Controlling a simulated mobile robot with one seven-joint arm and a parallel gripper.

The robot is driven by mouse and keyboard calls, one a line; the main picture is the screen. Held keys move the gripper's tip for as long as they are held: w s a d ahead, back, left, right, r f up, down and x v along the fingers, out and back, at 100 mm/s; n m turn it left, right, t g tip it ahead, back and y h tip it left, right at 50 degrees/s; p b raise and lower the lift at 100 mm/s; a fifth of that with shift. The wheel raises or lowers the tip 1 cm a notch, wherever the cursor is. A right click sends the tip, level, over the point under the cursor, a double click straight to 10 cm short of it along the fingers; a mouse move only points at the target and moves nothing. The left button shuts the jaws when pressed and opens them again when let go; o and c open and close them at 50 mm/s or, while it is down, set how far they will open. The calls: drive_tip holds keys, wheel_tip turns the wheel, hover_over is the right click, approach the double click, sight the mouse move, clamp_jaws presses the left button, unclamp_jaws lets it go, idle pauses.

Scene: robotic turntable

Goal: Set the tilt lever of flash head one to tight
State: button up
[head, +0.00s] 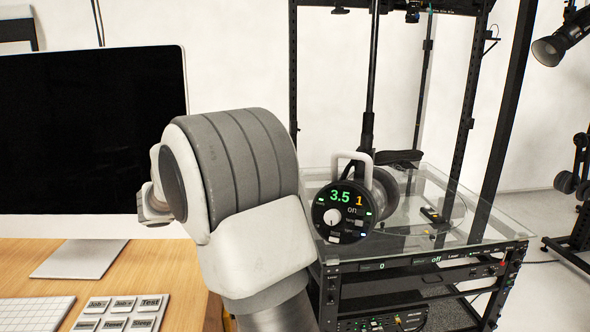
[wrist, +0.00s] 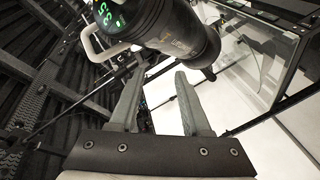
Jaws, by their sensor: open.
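The flash head (head: 343,212) faces me in the head view, with a round black rear panel reading 3.5, 1 and on. A white loop handle (head: 352,158) rises above the panel. In the wrist view, the flash head's dark barrel (wrist: 172,30) crosses the top, with its handle (wrist: 95,45) at the left. My gripper (wrist: 156,88) is open, with two grey fingers apart and nothing seen between them. The fingertips point toward the barrel; I cannot tell how close they are. I cannot make out the tilt lever in either view. My arm hides my gripper in the head view.
A glass-topped black rack (head: 440,255) stands below and right of the flash head. A dark vertical pole (head: 373,80) rises behind the head. A monitor (head: 90,130), keyboard (head: 35,312) and button pad (head: 120,312) occupy the wooden desk (head: 165,270) at left.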

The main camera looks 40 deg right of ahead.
drive_tip(key=w+h, duration=0.1)
drive_tip(key=w, duration=0.1)
drive_tip(key=p, duration=0.5)
approach(347, 171)
drive_tip(key=shift+m, duration=0.3)
drive_tip(key=d, duration=0.5)
drive_tip(key=s+d, duration=0.1)
drive_tip(key=d, duration=0.1)
drive_tip(key=shift+d+f, duration=0.25)
drive_tip(key=shift+f, duration=0.1)
clamp_jaws()
idle(0.4)
